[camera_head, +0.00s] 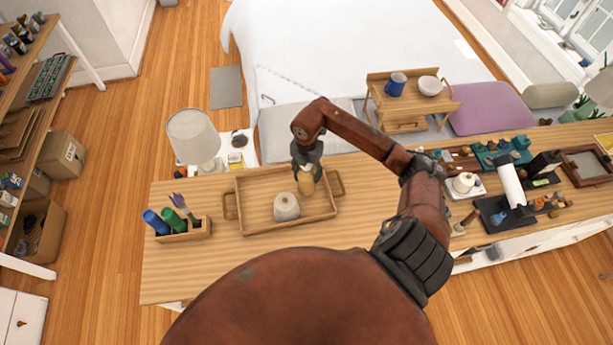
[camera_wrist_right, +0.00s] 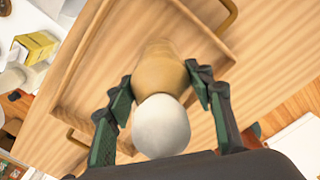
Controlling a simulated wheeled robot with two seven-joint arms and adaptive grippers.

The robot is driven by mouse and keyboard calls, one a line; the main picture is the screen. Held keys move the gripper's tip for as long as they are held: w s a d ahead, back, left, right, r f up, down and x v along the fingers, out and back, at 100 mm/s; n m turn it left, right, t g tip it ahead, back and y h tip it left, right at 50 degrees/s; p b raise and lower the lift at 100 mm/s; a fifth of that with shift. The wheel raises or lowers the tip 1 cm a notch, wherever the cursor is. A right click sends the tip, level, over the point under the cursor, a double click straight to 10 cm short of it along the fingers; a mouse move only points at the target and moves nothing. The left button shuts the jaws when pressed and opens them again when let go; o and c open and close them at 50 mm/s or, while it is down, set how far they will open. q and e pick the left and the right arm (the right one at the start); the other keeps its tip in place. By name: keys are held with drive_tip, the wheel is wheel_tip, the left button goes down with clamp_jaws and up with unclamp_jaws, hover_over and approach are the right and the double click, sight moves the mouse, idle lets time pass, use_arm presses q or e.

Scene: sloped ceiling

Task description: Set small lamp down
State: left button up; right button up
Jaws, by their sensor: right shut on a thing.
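The small lamp (camera_head: 305,181) has a tan wooden body and a round white globe, which shows best in the right wrist view (camera_wrist_right: 161,126). My right gripper (camera_head: 306,165) is shut on it, one dark green finger on each side. It is over the right part of a wooden tray (camera_head: 257,200) with handles. I cannot tell whether its base touches the tray floor. A pale cone-shaped thing (camera_head: 286,208) stands in the tray, just left of and nearer than the lamp. My left gripper is not in view.
A wooden holder (camera_head: 186,234) with blue and green tubes stands left of the tray. A white-shaded lamp (camera_head: 194,138) stands beyond the long table (camera_head: 165,285). Tools and a paper roll (camera_head: 510,187) crowd the table's right part. Its left front is clear.

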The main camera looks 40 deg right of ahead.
sight(306, 178)
drive_tip(key=shift+w+f, duration=0.2)
drive_tip(key=shift+f, duration=0.1)
wheel_tip(306, 178, down, 2)
drive_tip(key=shift+f+p, duration=0.15)
drive_tip(key=shift+p, duration=0.55)
drive_tip(key=shift+d+f, duration=0.1)
drive_tip(key=shift+f, duration=0.15)
drive_tip(key=shift+f, duration=0.1)
drive_tip(key=shift+f, duration=0.15)
drive_tip(key=o, duration=1.5)
drive_tip(key=shift+c, duration=0.2)
